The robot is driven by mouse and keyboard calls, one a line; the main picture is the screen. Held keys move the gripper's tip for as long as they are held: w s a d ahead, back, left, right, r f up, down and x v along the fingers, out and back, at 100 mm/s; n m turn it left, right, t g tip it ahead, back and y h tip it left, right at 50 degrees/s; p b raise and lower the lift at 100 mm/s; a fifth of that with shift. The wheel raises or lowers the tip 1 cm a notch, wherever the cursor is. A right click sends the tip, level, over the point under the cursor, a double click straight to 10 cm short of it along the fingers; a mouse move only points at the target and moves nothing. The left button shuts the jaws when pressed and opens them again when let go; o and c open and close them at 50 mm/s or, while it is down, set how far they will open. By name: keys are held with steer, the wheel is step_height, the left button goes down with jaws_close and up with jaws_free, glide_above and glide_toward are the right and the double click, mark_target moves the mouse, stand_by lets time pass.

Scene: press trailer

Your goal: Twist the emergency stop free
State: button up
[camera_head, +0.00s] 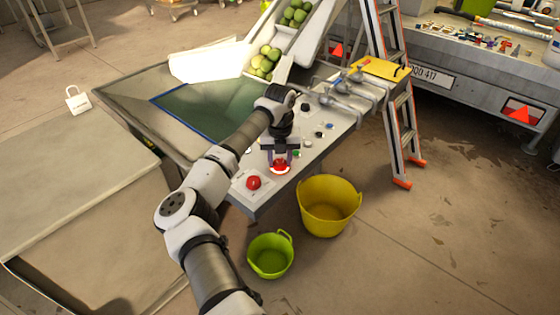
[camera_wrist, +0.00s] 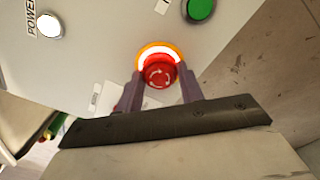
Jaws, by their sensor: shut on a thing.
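The emergency stop (camera_wrist: 159,72) is a red round button with white curved arrows, set in a glowing orange-yellow ring. In the head view the emergency stop (camera_head: 279,167) sits on the sloping grey control panel (camera_head: 312,150), with its ring lit. My gripper (camera_wrist: 160,85) has its two fingers on either side of the red button and is shut on it. In the head view my gripper (camera_head: 280,158) reaches down onto the button from above and partly hides it.
A second red button (camera_head: 253,183) is near the panel's lower left end. A green button (camera_wrist: 201,8) and a white power button (camera_wrist: 49,26) are close by. A yellow tub (camera_head: 328,205) and a green tub (camera_head: 270,255) stand below. A ladder (camera_head: 396,100) stands to the right.

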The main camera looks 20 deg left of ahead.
mark_target(280, 161)
steer(key=m+b, duration=0.1)
steer(key=m, duration=0.4)
steer(key=shift+a+b, duration=0.1)
steer(key=shift+b, duration=0.25)
stand_by(0.4)
steer(key=o, duration=1)
steer(key=shift+r, duration=0.15)
step_height(280, 161, up, 14)
steer(key=shift+f+b, duration=0.2)
steer(key=shift+b, duration=0.95)
